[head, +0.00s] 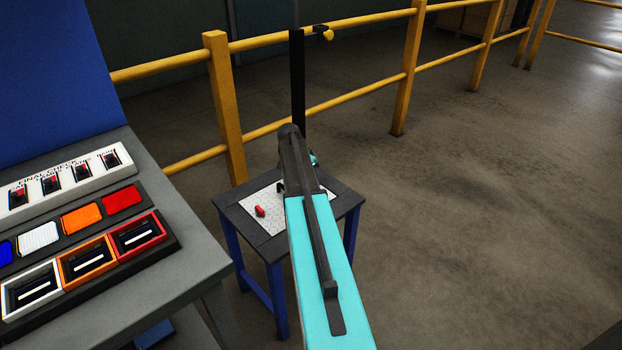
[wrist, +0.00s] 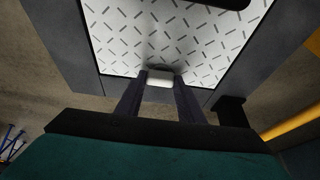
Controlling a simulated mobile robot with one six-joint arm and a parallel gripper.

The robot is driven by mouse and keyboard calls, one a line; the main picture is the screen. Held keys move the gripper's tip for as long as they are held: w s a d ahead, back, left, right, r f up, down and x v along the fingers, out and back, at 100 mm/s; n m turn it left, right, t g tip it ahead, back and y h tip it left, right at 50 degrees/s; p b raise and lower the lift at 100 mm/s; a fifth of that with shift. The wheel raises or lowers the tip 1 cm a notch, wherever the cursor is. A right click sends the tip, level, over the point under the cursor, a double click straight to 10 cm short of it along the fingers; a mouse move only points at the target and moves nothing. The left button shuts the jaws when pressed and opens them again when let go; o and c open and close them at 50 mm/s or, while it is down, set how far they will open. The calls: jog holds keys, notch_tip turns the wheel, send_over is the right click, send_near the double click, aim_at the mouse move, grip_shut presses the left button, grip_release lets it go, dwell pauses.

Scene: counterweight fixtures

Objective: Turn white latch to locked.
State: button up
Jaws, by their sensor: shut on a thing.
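My gripper (wrist: 160,75) is shut on a small white piece (wrist: 160,81) with a dark upper edge, over the near edge of a patterned plate. I cannot tell whether this piece belongs to a latch. In the head view my teal arm hides the gripper and the white piece. A white-framed slot (head: 10,297) with a pale bar in its dark recess is at the lower left of the console. Orange-framed (head: 65,266) and red-framed (head: 161,228) slots of the same kind stand beside it. My gripper is well away from all three, over the small table.
The small table (head: 229,213) has blue legs and bears the patterned plate (head: 245,203) with a red piece (head: 260,211). The grey bench (head: 195,262) on the left bears the console and a white switch panel (head: 88,171). A yellow railing (head: 226,110) runs behind. Floor at right is clear.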

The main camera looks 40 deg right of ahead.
dwell(0.4)
jog(key=o, duration=1.1)
jog(key=shift+c, duration=0.2)
jog(key=shift+r, duration=0.15)
jog(key=v, duration=1.3)
jog(key=shift+r, duration=0.25)
jog(key=shift+a, duration=0.1)
